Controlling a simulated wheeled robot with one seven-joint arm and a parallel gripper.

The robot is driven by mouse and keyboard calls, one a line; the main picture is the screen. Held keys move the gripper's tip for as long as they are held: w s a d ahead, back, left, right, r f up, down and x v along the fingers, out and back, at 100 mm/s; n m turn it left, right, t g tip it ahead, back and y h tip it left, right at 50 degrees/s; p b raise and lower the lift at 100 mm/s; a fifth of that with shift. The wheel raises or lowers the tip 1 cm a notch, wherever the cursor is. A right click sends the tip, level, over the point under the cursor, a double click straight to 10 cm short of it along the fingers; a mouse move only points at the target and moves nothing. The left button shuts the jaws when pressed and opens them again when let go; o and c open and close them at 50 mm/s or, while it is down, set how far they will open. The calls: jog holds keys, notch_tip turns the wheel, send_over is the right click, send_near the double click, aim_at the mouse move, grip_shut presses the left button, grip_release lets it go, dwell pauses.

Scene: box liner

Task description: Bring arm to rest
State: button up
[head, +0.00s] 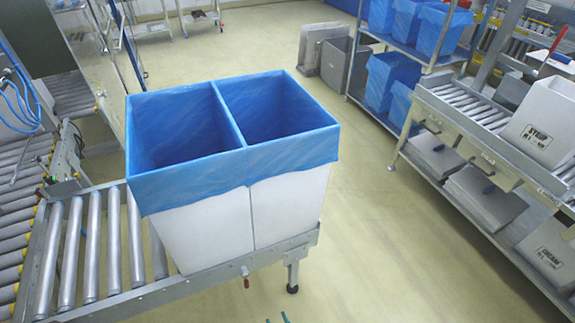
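Two small teal tips at the bottom edge look like the fingertips of my gripper (277,319). They stand apart with bare floor between them, and nothing shows in the gap. The rest of my gripper and arm is out of view. The tips show below the roller conveyor's end. Two white boxes stand side by side on that end, a left box (205,232) and a right box (290,205). Each has a blue liner, the left liner (195,180) and the right liner (295,150), open at the top and folded over the rim.
The roller conveyor (105,250) runs left from the boxes. A rack (398,137) at the back right holds blue-lined boxes. A roller shelf (470,120) at right carries a white box marked SYRUP (545,120). The floor (400,260) between is clear.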

jog(key=s+d+r+m+h, duration=0.1)
jog(key=s+r+m+h, duration=0.1)
jog(key=s+r, duration=0.3)
jog(key=s+d+r+m+h, duration=0.1)
jog(key=s+r, duration=0.5)
jog(key=r, duration=0.8)
jog(key=s+d+r+m+h, duration=0.1)
jog(key=s+r+m+h, duration=0.1)
jog(key=s+r, duration=0.4)
notch_tip(320, 180, up, 4)
jog(key=shift+r+m+t+h, duration=0.1)
jog(key=shift+m+t+h, duration=0.25)
jog(key=shift+h, duration=0.45)
